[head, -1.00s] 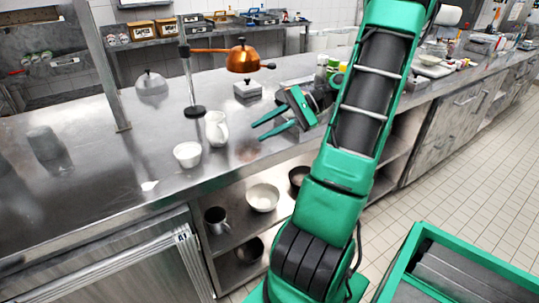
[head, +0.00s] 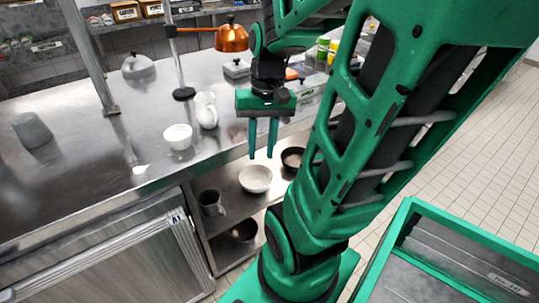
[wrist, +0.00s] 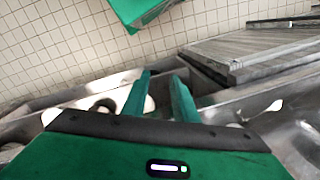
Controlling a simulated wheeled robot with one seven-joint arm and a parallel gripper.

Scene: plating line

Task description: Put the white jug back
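The white jug (head: 206,110) stands upright on the steel counter in the head view, just behind a white bowl (head: 178,136). My gripper (head: 262,154) is to the right of the jug, apart from it, with its fingers pointing down near the counter's front edge. In the wrist view my gripper (wrist: 160,80) shows two green fingers with a gap between them and nothing held. I cannot make out the jug in the wrist view.
An orange heat lamp (head: 231,37) hangs behind the jug on a stand. A steel dome (head: 137,65) is at the back left. The shelf below holds a pale bowl (head: 256,179), a dark bowl (head: 293,157) and a metal mug (head: 210,202). The counter's front left is mostly clear.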

